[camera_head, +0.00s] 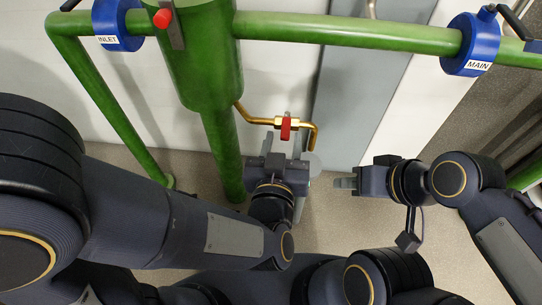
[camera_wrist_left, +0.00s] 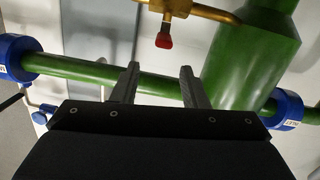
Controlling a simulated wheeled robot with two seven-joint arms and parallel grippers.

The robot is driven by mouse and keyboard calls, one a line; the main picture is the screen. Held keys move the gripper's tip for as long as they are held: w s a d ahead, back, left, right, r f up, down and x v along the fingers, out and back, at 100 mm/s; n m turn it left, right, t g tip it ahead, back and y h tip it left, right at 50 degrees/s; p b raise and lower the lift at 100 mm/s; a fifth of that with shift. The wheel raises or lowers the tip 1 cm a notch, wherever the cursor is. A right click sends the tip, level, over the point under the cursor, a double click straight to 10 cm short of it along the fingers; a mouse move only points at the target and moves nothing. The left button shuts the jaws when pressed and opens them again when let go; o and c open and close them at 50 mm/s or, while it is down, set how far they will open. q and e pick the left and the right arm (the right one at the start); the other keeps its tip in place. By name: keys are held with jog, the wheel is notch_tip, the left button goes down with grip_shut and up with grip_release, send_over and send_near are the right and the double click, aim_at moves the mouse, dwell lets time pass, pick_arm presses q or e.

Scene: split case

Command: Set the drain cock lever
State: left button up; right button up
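The drain cock is a brass fitting with a red lever (camera_head: 286,127) on a thin brass pipe (camera_head: 258,120) that comes off the green vessel and bends down at its right end. In the left wrist view the red lever (camera_wrist_left: 164,41) is at the top, beyond the fingertips. My left gripper (camera_head: 282,146) is just below the lever in the head view. Its two fingers (camera_wrist_left: 160,75) are apart with nothing between them. My right gripper (camera_head: 340,183) is to the lower right, away from the cock; its finger gap is not clear.
The green vessel (camera_head: 208,75) stands behind, with a red-tipped lever (camera_head: 162,18) on it. Green pipes carry a blue INLET valve (camera_head: 118,25) and a blue MAIN valve (camera_head: 470,45). A grey wall panel (camera_head: 355,90) is behind. Bare floor (camera_head: 330,225) lies between the arms.

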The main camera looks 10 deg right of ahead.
aim_at(285, 139)
pick_arm(q)
jog(key=s+f+t, duration=0.1)
jog(key=f+b, duration=0.1)
jog(key=f, duration=0.1)
jog(key=shift+s+a+m+t, duration=0.1)
jog(key=shift+s+m+t, duration=0.25)
jog(key=shift+m+t, duration=0.05)
jog(key=b+x, duration=0.1)
jog(key=x, duration=0.6)
jog(key=shift+w+r, duration=0.1)
jog(key=shift+w, duration=0.15)
pick_arm(e)
jog(key=f, duration=0.4)
jog(key=shift+a, duration=0.4)
pick_arm(q)
grip_shut()
